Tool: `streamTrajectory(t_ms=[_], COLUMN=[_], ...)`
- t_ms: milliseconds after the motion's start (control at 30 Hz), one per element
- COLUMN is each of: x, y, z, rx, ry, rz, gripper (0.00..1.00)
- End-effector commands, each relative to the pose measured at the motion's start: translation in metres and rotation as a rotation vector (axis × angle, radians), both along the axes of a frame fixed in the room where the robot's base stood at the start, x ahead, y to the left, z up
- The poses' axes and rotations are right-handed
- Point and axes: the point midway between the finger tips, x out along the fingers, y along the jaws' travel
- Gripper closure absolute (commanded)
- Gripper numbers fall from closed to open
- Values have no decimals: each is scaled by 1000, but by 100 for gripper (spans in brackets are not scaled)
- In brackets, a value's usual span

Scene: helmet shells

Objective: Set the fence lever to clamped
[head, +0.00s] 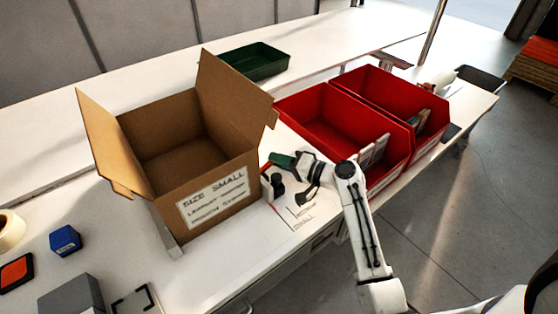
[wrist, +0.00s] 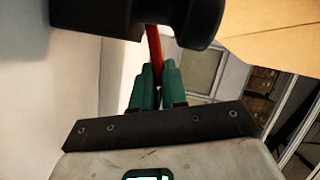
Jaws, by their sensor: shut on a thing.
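In the wrist view the fence lever (wrist: 154,42) is a thin red bar running down from a black body (wrist: 185,18) at the top of the picture. My gripper (wrist: 157,72) has green fingers, shut on the lower end of the red bar. In the head view my gripper (head: 278,160) is beside the right side of the open carton, low over the bench. A small black upright part (head: 277,184) with a bit of red stands just below my fingers. The lever's grip end is hidden between the fingers, and its setting cannot be read.
An open cardboard carton (head: 217,196) marked SIZE SMALL stands left of my gripper, with a metal strip (head: 167,232) along its base. Red bins (head: 340,125) stand to the right. A green tray (head: 256,62) sits behind. A blue block (head: 65,240) lies at the left.

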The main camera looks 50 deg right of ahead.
Motion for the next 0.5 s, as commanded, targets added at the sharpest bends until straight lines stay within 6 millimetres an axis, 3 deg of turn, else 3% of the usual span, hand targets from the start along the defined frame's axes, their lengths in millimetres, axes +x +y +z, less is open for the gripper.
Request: streamTrajectory(t_ms=[100,133,367,500], x=[-1,-1,0,0], y=[0,0,0,0], z=[-1,-1,-1,0], rx=[0,0,-1,-1], ry=[3,3,2,1], rz=[-1,-1,-1,0], gripper=[100,85,63,62])
